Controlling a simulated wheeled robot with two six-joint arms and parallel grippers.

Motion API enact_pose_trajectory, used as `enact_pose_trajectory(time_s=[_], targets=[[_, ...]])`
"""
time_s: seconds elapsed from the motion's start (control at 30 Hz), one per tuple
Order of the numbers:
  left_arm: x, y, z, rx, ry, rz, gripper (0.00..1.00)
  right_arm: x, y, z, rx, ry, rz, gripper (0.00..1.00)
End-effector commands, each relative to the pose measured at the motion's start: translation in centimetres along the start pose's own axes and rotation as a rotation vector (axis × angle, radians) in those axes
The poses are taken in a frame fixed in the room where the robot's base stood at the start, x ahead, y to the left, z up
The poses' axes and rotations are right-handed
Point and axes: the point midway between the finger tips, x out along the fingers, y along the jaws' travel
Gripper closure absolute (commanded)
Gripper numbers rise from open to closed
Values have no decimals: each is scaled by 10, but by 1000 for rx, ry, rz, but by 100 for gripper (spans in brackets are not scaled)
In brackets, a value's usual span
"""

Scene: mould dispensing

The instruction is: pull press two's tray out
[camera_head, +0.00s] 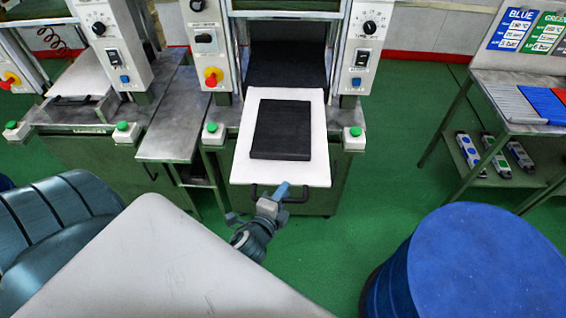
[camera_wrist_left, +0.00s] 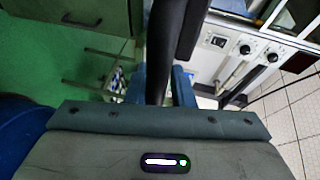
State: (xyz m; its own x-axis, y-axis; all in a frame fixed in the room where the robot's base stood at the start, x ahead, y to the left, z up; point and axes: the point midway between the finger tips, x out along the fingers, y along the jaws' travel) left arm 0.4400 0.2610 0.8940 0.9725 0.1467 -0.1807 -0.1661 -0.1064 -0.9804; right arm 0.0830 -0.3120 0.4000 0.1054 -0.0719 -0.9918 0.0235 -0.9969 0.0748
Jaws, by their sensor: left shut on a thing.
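The middle press's white tray (camera_head: 238,168) sticks out toward me from its opening, with a black square mould (camera_head: 282,130) lying on it. The tray's dark handle (camera_head: 299,196) runs along its front edge. My left gripper (camera_head: 281,190) is at this handle, shut on it. In the left wrist view the handle shows as a thick dark bar (camera_wrist_left: 165,45) passing between the blue fingers of my left gripper (camera_wrist_left: 160,88). The fingertips are partly hidden by the bar. My right gripper is in neither view.
Another press with its own tray (camera_head: 88,80) stands at the left, a grey side table (camera_head: 165,130) between. Green buttons (camera_head: 354,131) flank the middle press. A blue drum (camera_head: 490,260) is at lower right. A bench (camera_head: 480,76) with coloured strips stands right. Green floor between is clear.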

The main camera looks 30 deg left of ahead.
Motion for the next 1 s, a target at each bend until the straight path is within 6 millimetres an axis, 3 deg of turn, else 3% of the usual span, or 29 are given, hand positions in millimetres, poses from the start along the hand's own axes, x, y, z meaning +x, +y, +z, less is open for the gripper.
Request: enact_pose_trajectory(time_s=[0.03,0.3,0.33,0.4,1.0], targets=[[-2,10,2,-1,-6,20,100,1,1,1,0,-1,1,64],[-2,10,2,-1,-6,20,100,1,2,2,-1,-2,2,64],[-2,10,2,-1,-6,20,73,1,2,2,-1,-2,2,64],[-2,9,2,-1,-6,18,64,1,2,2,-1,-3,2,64],[-6,4,0,0,-1,7,64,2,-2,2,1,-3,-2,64]])
